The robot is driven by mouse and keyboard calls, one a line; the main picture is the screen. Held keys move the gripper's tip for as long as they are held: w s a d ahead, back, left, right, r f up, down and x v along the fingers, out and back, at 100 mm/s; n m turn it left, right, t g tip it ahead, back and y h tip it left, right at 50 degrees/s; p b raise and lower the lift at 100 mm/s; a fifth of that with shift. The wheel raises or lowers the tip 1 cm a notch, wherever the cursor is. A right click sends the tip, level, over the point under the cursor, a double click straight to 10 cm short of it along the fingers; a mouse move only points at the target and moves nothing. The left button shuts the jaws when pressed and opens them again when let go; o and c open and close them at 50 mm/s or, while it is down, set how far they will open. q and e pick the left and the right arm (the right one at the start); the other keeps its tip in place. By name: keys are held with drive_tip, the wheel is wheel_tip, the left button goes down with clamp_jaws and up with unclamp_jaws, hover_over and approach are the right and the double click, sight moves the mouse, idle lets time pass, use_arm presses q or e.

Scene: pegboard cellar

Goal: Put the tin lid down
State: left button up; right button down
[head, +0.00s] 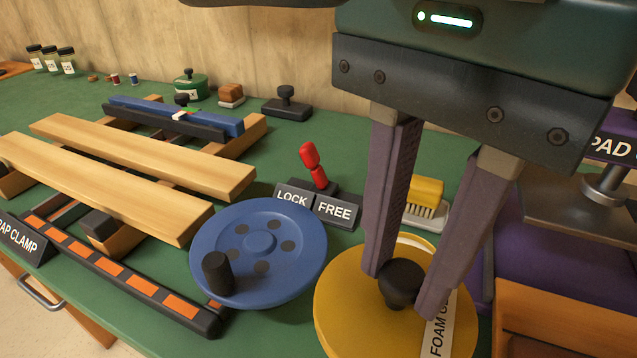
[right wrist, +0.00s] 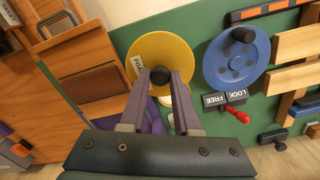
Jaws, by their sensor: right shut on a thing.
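The tin lid is a round yellow disc (head: 350,318) with a black knob (head: 402,282) and a white label strip reading "FOAM G…", partly cut off. It sits at the bottom right of the head view, and its yellow face also shows in the right wrist view (right wrist: 160,45). My right gripper (head: 400,290) comes from above with its two purple-grey fingers shut on the knob. I cannot tell whether the lid hangs clear or touches something below. My left gripper is not in view.
A blue handwheel (head: 300,235) stands close left of the lid. A red lever (head: 312,165) with LOCK/FREE plates and a yellow brush (head: 425,195) are behind. A clamp with wooden boards (head: 150,150) fills the left. A wooden box (head: 565,315) is right. Green bench (head: 270,130) shows bare at the back.

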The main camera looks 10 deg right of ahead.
sight(381, 349)
wheel_tip(381, 349, down, 11)
drive_tip(key=shift+f+b, duration=0.1)
drive_tip(key=shift+b, duration=0.3)
wheel_tip(381, 349, down, 4)
drive_tip(key=shift+f+b, duration=0.15)
drive_tip(key=shift+b, duration=0.15)
drive_tip(key=shift+f, duration=0.15)
drive_tip(key=c, duration=0.6)
unclamp_jaws()
drive_tip(key=shift+c, duration=0.2)
